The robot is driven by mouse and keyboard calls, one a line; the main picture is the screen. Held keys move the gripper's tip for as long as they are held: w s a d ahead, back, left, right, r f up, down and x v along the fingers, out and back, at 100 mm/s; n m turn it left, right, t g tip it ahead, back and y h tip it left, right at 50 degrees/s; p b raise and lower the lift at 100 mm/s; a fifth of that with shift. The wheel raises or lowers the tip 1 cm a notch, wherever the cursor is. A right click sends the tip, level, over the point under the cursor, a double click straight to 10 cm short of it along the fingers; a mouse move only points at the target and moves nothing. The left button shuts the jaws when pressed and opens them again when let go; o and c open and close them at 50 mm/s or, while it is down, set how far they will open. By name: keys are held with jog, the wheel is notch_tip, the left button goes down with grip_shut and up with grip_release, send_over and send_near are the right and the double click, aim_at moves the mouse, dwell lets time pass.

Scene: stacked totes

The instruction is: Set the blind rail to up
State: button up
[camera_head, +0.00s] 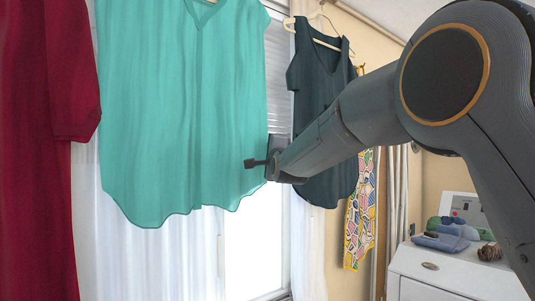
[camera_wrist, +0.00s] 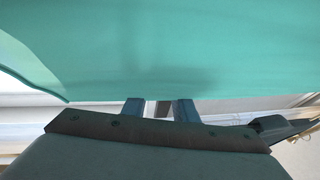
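A grey slatted blind (camera_head: 279,85) shows in the head view in the narrow gap between a teal blouse (camera_head: 180,100) and a dark top. Its lower end is near my gripper and its bottom rail cannot be made out clearly. My gripper (camera_head: 256,163) is at the blouse's lower right edge, in front of the bright window. In the wrist view my gripper's two fingers (camera_wrist: 158,108) stand apart with a gap between them. Teal cloth hangs across the view just beyond them. I see nothing clearly held, and the cloth hides what lies behind it.
A dark sleeveless top (camera_head: 322,90) hangs right of the blouse, behind my arm. A red garment (camera_head: 45,150) hangs at far left. A patterned garment (camera_head: 361,215) hangs further right. A white cabinet (camera_head: 440,268) with small objects stands at lower right. The bright window (camera_head: 255,250) is uncovered below the blouse.

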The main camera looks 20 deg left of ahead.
jog(key=shift+f, duration=0.1)
jog(key=b+v, duration=0.2)
jog(key=v, duration=0.5)
jog(key=shift+s+d, duration=0.25)
jog(key=shift+s, duration=0.1)
